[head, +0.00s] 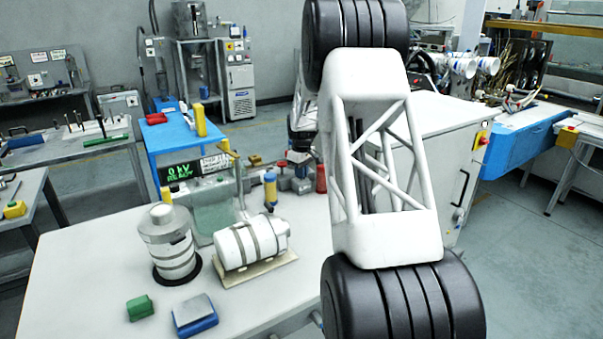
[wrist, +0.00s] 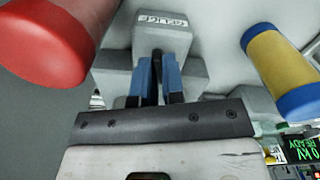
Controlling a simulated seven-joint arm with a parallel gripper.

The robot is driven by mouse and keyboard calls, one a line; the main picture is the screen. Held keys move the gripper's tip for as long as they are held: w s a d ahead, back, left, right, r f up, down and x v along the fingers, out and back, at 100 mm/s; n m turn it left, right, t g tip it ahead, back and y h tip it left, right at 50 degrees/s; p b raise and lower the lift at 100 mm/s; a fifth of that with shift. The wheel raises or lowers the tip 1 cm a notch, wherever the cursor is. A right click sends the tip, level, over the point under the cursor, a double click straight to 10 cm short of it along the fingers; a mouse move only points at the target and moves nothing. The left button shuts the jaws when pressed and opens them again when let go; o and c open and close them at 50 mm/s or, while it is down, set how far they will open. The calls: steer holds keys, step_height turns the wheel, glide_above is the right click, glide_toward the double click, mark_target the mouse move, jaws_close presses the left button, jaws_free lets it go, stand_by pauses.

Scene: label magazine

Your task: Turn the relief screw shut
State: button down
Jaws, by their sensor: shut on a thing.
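In the wrist view, my gripper (wrist: 160,68) has two blue-faced fingers close together, pressed in at the front of a grey block (wrist: 170,32). The block carries a small white label (wrist: 160,20) with dark lettering, seen upside down and hard to read. The fingers are shut on what appears to be the relief screw; the screw itself is mostly hidden between them, so I cannot tell how far it is turned. In the head view, my arm hides most of the gripper and the block.
A red cylinder (wrist: 45,40) and a yellow cylinder with blue ends (wrist: 280,70) flank the block closely. On the table (head: 100,265) stand an upright white canister (head: 168,245), a lying one (head: 252,243), and a display (head: 182,172) reading "0 kV READY". The front-left table is mostly clear.

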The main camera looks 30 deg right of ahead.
steer(key=m, duration=0.5)
steer(key=shift+m, duration=0.3)
steer(key=m, duration=0.5)
steer(key=shift+r, duration=0.1)
steer(key=m, duration=0.5)
steer(key=shift+m, duration=0.4)
steer(key=m, duration=0.5)
steer(key=c, duration=1.2)
jaws_free()
